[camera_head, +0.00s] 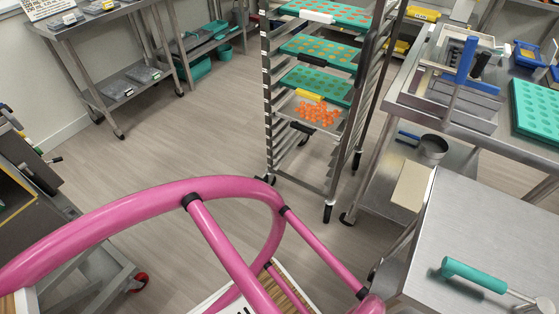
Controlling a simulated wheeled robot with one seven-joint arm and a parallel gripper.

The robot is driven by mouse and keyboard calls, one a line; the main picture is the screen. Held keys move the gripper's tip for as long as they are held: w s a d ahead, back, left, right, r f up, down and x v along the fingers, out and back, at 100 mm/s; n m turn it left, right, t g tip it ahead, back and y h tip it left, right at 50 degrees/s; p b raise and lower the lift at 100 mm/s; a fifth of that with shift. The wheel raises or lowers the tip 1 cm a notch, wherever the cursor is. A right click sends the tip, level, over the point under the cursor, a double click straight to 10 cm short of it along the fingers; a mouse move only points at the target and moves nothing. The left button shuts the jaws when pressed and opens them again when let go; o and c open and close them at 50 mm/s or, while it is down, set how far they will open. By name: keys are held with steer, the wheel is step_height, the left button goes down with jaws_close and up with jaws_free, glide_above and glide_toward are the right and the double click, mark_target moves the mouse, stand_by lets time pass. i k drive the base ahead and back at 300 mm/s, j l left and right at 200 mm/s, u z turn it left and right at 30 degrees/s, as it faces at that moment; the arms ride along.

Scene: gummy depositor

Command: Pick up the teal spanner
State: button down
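A tool with a thick teal handle (475,275) lies at the lower right on a bare steel tabletop (490,225). It is the only teal tool that I can make out, so I take it for the teal spanner. Its handle has a short bent end at the left. A thin metal shaft runs right from the handle to a pale end near the picture's right edge, where the shape is hard to make out. Nothing covers the handle. My gripper is not in view.
A pink tubular frame (130,215) fills the lower left foreground; I cannot tell what it belongs to. A tall rack (268,125) with teal trays stands at the back centre. Another steel table (470,120) bears a blue-handled device. The grey floor (150,150) is clear at middle left.

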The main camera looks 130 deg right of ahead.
mark_target(539, 305)
steer(key=u, duration=0.55)
steer(key=k+l+u, duration=0.1)
steer(key=u, duration=1)
steer(key=k+u, duration=0.1)
steer(key=u, duration=1)
steer(key=k+u, duration=0.1)
steer(key=u, duration=0.45)
steer(key=j+u, duration=0.1)
steer(key=u, duration=1)
steer(key=j+u, duration=0.15)
steer(key=j+z, duration=0.9)
steer(key=k+j+z, duration=0.25)
steer(key=k, duration=0.15)
steer(key=k+j+z, duration=0.3)
steer(key=k+l, duration=0.05)
